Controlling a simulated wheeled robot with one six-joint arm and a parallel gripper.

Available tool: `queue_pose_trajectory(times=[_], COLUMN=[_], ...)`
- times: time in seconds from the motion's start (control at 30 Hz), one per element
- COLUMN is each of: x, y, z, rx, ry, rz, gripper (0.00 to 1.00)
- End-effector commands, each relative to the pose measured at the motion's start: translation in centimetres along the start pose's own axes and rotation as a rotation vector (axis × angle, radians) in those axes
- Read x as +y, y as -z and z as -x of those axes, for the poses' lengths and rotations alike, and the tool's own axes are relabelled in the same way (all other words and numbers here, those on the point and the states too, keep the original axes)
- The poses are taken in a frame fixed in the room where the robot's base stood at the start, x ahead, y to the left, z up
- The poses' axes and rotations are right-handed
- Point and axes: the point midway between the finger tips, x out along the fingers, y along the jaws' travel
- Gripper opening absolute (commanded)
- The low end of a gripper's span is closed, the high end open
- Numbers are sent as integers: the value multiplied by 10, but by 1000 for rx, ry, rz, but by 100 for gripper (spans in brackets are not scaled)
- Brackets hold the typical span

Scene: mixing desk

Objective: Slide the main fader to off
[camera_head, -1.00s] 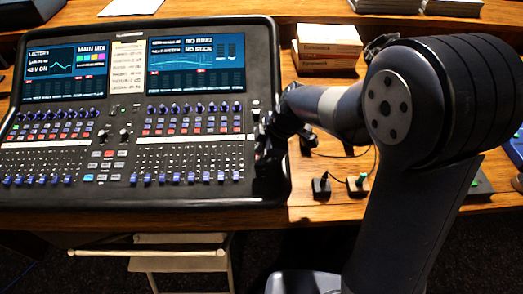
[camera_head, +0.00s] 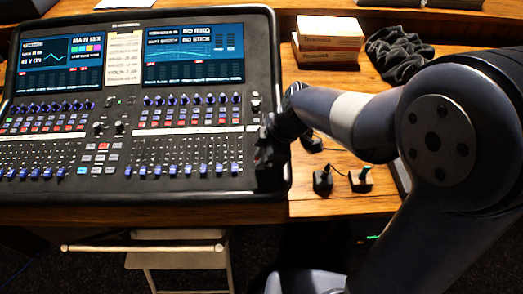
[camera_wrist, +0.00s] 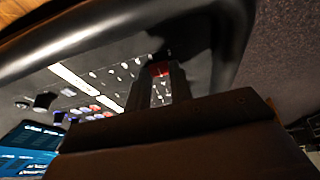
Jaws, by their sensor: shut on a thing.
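The mixing desk (camera_head: 262,60) fills the left of the head view, with rows of knobs and blue fader caps. My gripper (camera_head: 264,158) is at its lower right side, over the main fader's area. The arm's end hides the main fader in the head view. In the wrist view, my gripper (camera_wrist: 162,80) has its two dark fingers shut on a red cap, the main fader (camera_wrist: 160,69), near the desk's dark rim. The fader's slot is mostly hidden by the fingers and shadow, so its exact position is unclear.
Small boxes (camera_head: 328,40) and a black cloth (camera_head: 398,52) lie right of the desk. Two small switch-like items (camera_head: 323,181) with a cable sit on the wooden table near its front edge.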

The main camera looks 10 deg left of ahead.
Motion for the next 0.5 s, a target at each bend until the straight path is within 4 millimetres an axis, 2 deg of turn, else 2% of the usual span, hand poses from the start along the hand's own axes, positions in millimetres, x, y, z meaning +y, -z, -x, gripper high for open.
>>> queue_pose_trajectory(times=[0.2,0.5], x=[-19,-22], y=[0,1], z=[-1,0], rx=[3,2], ry=[-2,4], rz=[1,-1], gripper=[0,0])
